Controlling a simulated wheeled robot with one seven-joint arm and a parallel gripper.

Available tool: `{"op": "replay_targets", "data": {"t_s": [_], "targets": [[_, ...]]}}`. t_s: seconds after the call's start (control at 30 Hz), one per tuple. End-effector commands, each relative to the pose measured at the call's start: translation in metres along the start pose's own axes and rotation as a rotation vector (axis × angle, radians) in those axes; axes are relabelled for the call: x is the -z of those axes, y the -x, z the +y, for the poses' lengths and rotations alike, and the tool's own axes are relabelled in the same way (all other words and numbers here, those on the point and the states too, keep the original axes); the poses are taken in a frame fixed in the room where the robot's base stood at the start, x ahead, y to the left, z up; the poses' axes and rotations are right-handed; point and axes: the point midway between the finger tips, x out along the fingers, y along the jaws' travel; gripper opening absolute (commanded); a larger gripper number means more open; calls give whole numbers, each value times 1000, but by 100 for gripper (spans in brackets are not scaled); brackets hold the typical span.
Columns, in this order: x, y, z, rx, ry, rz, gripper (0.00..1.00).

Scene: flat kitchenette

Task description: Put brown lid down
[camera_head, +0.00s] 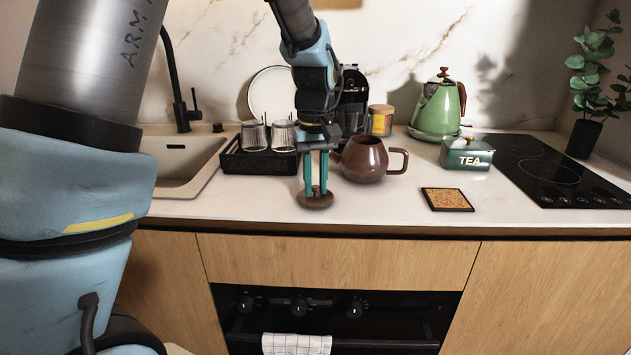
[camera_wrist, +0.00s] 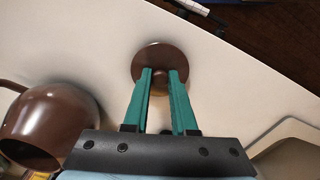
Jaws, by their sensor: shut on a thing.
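The brown lid (camera_head: 315,201) is a round disc at the counter's front part, left of the brown pot. My gripper (camera_head: 316,191) points straight down with its teal fingers closed on the lid's knob. In the wrist view the lid (camera_wrist: 160,62) lies flat between and beyond the fingertips (camera_wrist: 160,76). The lid looks at or very near the counter surface; I cannot tell whether it touches. The brown pot (camera_head: 364,160) stands uncovered to the right of my gripper, with its handle to the right. It also shows at the left of the wrist view (camera_wrist: 50,125).
A black rack with glasses (camera_head: 255,160) and the sink (camera_head: 178,165) are to the left. A cork coaster (camera_head: 447,199), a green tea box (camera_head: 467,154), a green kettle (camera_head: 438,108) and the cooktop (camera_head: 560,172) are to the right. The counter (camera_head: 240,205) is clear around the lid.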

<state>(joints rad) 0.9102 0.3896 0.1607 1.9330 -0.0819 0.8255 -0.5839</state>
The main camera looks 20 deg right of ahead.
Motion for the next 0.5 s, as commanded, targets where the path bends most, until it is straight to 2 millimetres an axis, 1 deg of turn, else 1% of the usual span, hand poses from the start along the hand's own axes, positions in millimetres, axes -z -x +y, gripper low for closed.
{"op": "replay_targets", "data": {"t_s": [0.17,0.3,0.33,0.5], "targets": [[0,0,0,-1,0,0,0],[0,-4,0,0,0,0,0],[0,-3,0,-1,0,0,28],[0,-3,0,0,0,0,48]]}}
